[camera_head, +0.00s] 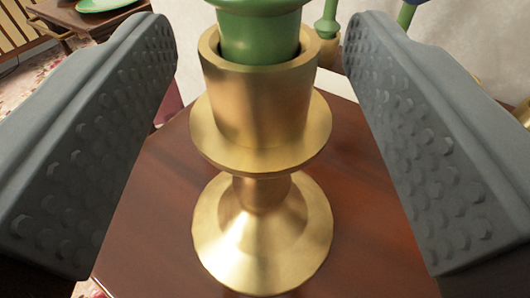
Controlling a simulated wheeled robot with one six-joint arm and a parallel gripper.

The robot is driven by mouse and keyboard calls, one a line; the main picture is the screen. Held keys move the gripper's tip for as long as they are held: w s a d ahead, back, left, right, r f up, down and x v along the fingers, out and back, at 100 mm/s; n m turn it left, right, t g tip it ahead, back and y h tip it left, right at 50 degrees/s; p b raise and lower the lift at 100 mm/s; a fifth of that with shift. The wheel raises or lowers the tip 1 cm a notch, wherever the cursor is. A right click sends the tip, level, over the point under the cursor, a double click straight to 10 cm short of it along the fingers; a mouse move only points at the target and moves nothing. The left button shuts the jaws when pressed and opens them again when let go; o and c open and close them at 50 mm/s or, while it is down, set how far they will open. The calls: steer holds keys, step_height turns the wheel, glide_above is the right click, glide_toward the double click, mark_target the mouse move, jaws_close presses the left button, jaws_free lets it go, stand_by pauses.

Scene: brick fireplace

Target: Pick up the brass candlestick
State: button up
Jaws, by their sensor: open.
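The brass candlestick (262,110) stands upright in the middle of the view on a dark reddish-brown wooden top. It has a cup, a wide drip collar, a narrow stem and a round flared base. A green candle (262,38) sits in its cup; the candle's upper part is cut off by the frame. My gripper (262,60) is open, with one grey studded finger on each side of the candlestick. A gap shows between each finger and the brass, so neither appears to touch it.
The wooden top (150,240) is bare around the base. Behind, at upper right, other green and blue objects (328,22) stand near a pale wall, partly hidden. At upper left, a green plate (104,4) rests on a small wooden table (70,18) beside a slatted wooden piece.

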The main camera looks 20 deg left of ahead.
steer(key=shift+w+a, duration=0.15)
steer(key=shift+w, duration=0.5)
jaws_close()
stand_by(0.9)
